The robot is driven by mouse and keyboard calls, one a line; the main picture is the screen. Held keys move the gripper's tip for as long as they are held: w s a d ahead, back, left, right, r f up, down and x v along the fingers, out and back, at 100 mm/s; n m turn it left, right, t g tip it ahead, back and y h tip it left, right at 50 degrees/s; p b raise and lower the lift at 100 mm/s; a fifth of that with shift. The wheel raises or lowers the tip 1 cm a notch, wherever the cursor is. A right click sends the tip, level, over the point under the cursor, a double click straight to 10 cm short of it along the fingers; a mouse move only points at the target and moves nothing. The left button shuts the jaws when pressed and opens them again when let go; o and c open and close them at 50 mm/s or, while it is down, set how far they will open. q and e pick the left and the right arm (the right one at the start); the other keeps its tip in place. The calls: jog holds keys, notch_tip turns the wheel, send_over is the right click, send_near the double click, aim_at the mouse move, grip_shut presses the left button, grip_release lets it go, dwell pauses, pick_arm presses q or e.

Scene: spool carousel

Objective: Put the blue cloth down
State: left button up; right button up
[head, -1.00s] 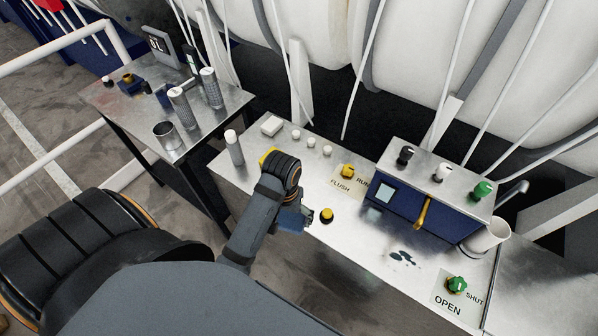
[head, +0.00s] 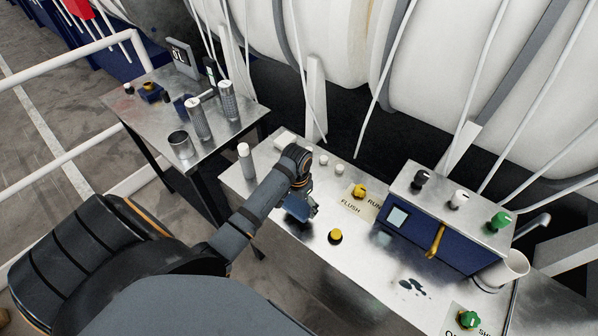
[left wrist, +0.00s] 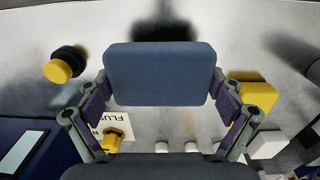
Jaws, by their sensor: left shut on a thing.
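The blue cloth (left wrist: 160,74) is a folded, padded-looking blue block in the left wrist view. My left gripper (left wrist: 160,98) is shut on it, with one finger at each side. In the head view the left gripper (head: 299,209) is over the left part of the metal bench (head: 355,262), and the cloth is mostly hidden by the arm. Dark shadows lie on the bench beyond the cloth in the wrist view; I cannot tell how high it is held. My right gripper is not in view.
A yellow button (head: 335,237) is right of the gripper. A yellow FLUSH/RUN knob (head: 360,191) and a blue control box (head: 428,239) stand further right. A white-capped bottle (head: 246,161) stands left. A dark wet patch (head: 412,287) marks the bench's front. A yellow block (left wrist: 255,93) is near one finger.

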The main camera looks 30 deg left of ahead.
aim_at(299, 209)
pick_arm(q)
jog(key=shift+w+a+f, duration=0.1)
jog(key=shift+w+f, duration=0.1)
jog(key=shift+f, duration=0.1)
jog(key=shift+w+a+f, duration=0.15)
jog(key=shift+w+f, duration=0.05)
jog(key=shift+f, duration=0.1)
notch_tip(299, 209, down, 2)
jog(key=shift+f+p, duration=0.15)
jog(key=shift+p, duration=0.5)
jog(key=shift+f, duration=0.35)
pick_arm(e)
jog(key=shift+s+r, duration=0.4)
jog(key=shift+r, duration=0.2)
pick_arm(q)
jog(key=o, duration=1.2)
jog(key=shift+f, duration=0.1)
notch_tip(299, 209, up, 12)
jog(key=shift+s+a+r+b, duration=0.1)
jog(key=shift+a+r+b, duration=0.05)
jog(key=shift+b, duration=1)
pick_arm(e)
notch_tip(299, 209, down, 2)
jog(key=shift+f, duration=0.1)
